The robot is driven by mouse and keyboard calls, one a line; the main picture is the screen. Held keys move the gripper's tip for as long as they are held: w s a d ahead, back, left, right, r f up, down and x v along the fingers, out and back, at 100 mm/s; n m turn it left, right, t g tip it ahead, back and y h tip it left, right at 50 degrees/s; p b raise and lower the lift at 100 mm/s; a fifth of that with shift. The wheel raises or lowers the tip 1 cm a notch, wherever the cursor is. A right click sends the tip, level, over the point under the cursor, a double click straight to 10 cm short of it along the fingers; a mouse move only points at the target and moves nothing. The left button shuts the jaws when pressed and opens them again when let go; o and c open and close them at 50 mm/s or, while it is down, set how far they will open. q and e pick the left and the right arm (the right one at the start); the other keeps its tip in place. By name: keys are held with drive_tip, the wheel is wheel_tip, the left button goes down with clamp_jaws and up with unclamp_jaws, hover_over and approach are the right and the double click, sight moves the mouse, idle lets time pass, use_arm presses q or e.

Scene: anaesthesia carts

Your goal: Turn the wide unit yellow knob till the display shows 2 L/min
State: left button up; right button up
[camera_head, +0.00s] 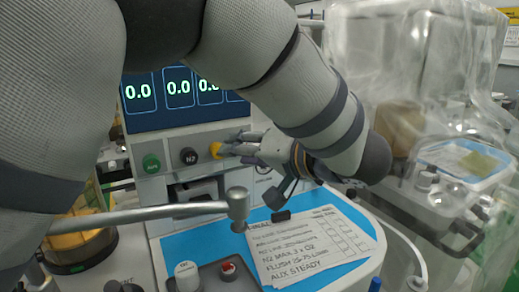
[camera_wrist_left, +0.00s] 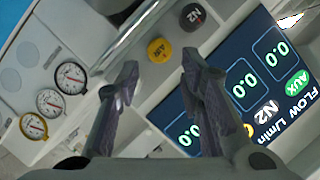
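The yellow knob (camera_head: 216,149) sits at the right end of a row on the wide unit's front, below the display (camera_head: 150,112). In the left wrist view the yellow knob (camera_wrist_left: 160,50) is marked AIR. The display (camera_wrist_left: 215,98) shows 0.0 in its visible boxes; my arm hides part of it in the head view. My left gripper (camera_head: 229,149) comes at the knob from the right. In the left wrist view the gripper (camera_wrist_left: 160,63) is open, its fingertips on either side of the knob's line, with no clear contact. My right gripper is not in view.
A black N2 knob (camera_head: 189,156) and a green Aux knob (camera_head: 151,163) sit left of the yellow one. A metal bar (camera_head: 150,214) crosses in front. A paper checklist (camera_head: 315,245) lies on the blue top. Dial gauges (camera_wrist_left: 52,103) are beside the panel. Plastic-covered equipment (camera_head: 420,70) stands right.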

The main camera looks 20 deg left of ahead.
sight(217, 150)
use_arm(q)
drive_tip(key=x, duration=0.6)
drive_tip(key=shift+w+a, duration=0.2)
drive_tip(key=shift+a, duration=0.15)
clamp_jaws()
drive_tip(key=shift+n, duration=0.3)
drive_tip(key=shift+s+a+f+n+t+h, duration=0.1)
drive_tip(key=shift+n+t+h, duration=0.9)
drive_tip(key=shift+n, duration=0.95)
drive_tip(key=shift+s+a+n+t+h, duration=0.1)
drive_tip(key=shift+n+t+h, duration=0.9)
drive_tip(key=shift+n, duration=0.9)
drive_tip(key=shift+s+a+n+t+h, duration=0.1)
drive_tip(key=shift+n+t+h, duration=0.9)
drive_tip(key=shift+n, duration=0.95)
